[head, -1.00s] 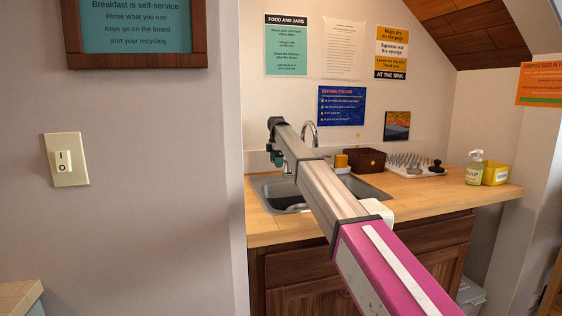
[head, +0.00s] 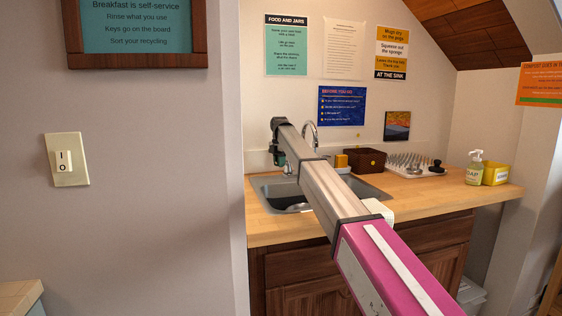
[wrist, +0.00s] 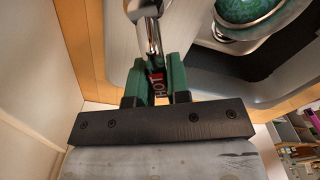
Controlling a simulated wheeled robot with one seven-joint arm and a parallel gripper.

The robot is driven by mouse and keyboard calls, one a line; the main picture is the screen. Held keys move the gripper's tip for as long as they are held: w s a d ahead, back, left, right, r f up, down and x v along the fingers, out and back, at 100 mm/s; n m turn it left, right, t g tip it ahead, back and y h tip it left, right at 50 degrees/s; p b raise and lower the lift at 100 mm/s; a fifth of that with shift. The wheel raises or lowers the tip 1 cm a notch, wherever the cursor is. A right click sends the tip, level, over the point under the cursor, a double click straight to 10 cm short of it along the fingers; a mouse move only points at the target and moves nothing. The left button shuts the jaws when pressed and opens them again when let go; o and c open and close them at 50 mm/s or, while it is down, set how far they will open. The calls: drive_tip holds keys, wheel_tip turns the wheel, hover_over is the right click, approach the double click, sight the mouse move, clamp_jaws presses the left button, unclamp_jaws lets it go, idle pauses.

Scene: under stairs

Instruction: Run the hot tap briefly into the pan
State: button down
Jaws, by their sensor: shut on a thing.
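The hot tap's lever (wrist: 158,88), with a red tag marked HOT, sits between the green fingers of my gripper (wrist: 155,83) in the wrist view. My gripper is shut on it. The chrome tap metal (wrist: 149,30) runs up from there. In the head view the tap's curved spout (head: 312,130) rises behind my arm, and my gripper (head: 279,160) is at the back left of the sink (head: 262,186). A round metal-rimmed vessel with a speckled green inside, perhaps the pan (wrist: 250,14), shows at the top of the wrist view. No running water is discernible.
A yellow sponge (head: 341,161), a brown box (head: 366,160), a spiked rack (head: 410,167), a soap bottle (head: 475,168) and a yellow container (head: 495,173) stand along the wooden counter (head: 440,194). A wall (head: 215,190) closes in on the left.

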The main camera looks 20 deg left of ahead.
drive_tip(key=shift+s+d+n, duration=0.15)
drive_tip(key=shift+d+n, duration=0.25)
drive_tip(key=shift+n, duration=0.4)
drive_tip(key=d+n, duration=0.1)
drive_tip(key=n, duration=0.2)
drive_tip(key=shift+s+d+n, duration=0.2)
drive_tip(key=shift+d+n, duration=0.1)
drive_tip(key=shift+d, duration=0.1)
drive_tip(key=shift+a, duration=0.1)
idle(1.9)
drive_tip(key=a+m, duration=0.1)
drive_tip(key=m, duration=0.2)
drive_tip(key=shift+w+a+m, duration=0.3)
drive_tip(key=shift+w+a, duration=0.1)
drive_tip(key=shift+w+a+m, duration=0.15)
drive_tip(key=shift+a+m, duration=0.2)
drive_tip(key=shift+m, duration=0.5)
drive_tip(key=shift+w+a+m, duration=0.15)
drive_tip(key=shift+a+m, duration=0.15)
drive_tip(key=shift+m, duration=0.55)
drive_tip(key=shift+w, duration=0.1)
